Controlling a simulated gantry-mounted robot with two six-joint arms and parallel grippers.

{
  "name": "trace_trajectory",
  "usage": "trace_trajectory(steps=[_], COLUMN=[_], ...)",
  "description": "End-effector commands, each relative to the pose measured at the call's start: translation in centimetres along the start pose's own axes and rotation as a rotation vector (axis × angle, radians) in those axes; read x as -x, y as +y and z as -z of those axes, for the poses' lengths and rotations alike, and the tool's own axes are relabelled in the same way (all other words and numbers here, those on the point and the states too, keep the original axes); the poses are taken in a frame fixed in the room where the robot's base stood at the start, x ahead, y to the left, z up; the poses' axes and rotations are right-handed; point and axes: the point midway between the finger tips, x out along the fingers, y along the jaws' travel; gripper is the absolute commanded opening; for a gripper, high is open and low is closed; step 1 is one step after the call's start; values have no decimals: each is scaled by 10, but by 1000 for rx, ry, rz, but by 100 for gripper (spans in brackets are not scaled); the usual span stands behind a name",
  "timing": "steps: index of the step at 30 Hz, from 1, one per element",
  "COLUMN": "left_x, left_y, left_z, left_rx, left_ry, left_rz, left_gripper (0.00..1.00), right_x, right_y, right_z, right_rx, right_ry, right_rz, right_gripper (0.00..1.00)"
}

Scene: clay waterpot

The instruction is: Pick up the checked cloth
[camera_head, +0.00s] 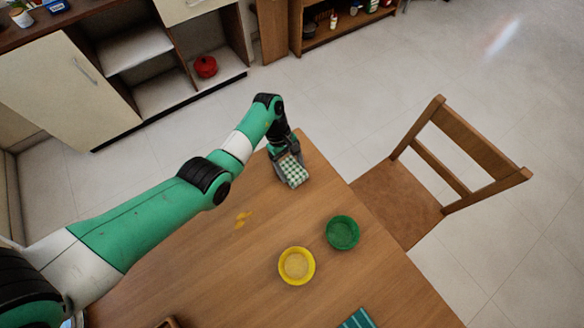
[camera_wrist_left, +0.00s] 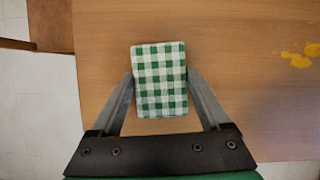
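The checked cloth (camera_head: 293,170), green and white and folded into a thick block, is at the far corner of the wooden table. It also shows in the left wrist view (camera_wrist_left: 159,80), between the fingers. My left gripper (camera_head: 289,164) points down over it. In the left wrist view the gripper (camera_wrist_left: 160,73) has its fingers spread wide, one along each side of the cloth; I cannot tell whether they touch it. My right gripper is not in view.
A yellow bowl (camera_head: 297,266) and a green bowl (camera_head: 342,233) stand on the table (camera_head: 215,275). Yellow stains (camera_head: 243,219) mark its top. A striped teal cloth (camera_head: 357,319) lies at the near edge. A wooden chair (camera_head: 430,180) stands at the right side.

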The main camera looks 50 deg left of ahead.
Motion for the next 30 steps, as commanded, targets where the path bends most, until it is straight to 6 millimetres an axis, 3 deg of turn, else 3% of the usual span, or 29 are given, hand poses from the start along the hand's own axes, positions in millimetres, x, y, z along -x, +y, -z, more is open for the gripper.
trace_trajectory(steps=[1,8,19,25,30], left_x=[0,0,9,44,75], left_y=[0,0,0,-1,-31], left_z=[0,0,-3,-18,-41], left_rx=[0,0,-1,-1,0], left_ry=[0,0,1,0,0], left_rz=[0,0,-2,-1,-1], left_gripper=[66,25,24,24,24], right_x=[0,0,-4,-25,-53], right_y=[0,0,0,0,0], right_z=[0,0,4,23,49], right_rx=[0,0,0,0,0], right_ry=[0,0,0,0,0], right_rz=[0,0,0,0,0], right_gripper=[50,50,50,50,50])
